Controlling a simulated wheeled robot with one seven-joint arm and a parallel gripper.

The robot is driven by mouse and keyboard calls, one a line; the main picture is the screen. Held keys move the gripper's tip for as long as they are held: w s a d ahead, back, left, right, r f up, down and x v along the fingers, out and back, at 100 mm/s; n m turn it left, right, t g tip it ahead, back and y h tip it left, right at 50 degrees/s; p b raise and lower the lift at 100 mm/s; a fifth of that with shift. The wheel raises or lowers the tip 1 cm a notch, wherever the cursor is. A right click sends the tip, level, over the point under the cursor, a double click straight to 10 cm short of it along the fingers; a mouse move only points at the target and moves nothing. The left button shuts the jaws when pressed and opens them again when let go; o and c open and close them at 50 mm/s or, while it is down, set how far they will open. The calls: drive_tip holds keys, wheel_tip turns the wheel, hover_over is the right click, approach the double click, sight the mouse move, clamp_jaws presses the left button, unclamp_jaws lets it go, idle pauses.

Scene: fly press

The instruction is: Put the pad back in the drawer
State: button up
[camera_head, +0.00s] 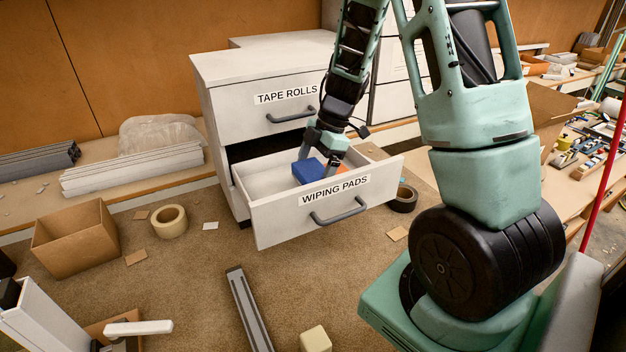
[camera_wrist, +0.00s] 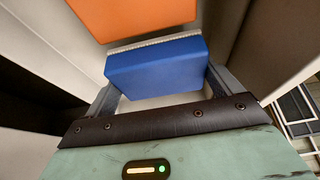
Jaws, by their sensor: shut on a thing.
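The drawer labelled WIPING PADS (camera_head: 268,220) is pulled open below a closed drawer labelled TAPE ROLLS. My gripper (camera_head: 323,160) is inside the open drawer, pointing down. It is shut on a blue pad (camera_head: 308,172). In the wrist view the blue pad (camera_wrist: 156,70) sits between the two fingers and has a pale strip along its far edge. An orange thing (camera_wrist: 130,15) lies just beyond it in the wrist view. Whether the blue pad touches the drawer floor I cannot tell.
The white cabinet (camera_head: 245,75) stands against the wall. A grey rail (camera_head: 249,305) lies in front.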

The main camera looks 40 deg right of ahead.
wheel_tip(320, 180, down, 3)
drive_tip(key=shift+f, duration=0.15)
drive_tip(key=o, duration=0.6)
drive_tip(key=v, duration=1.2)
drive_tip(key=shift+b, duration=0.3)
drive_tip(key=shift+s, duration=0.1)
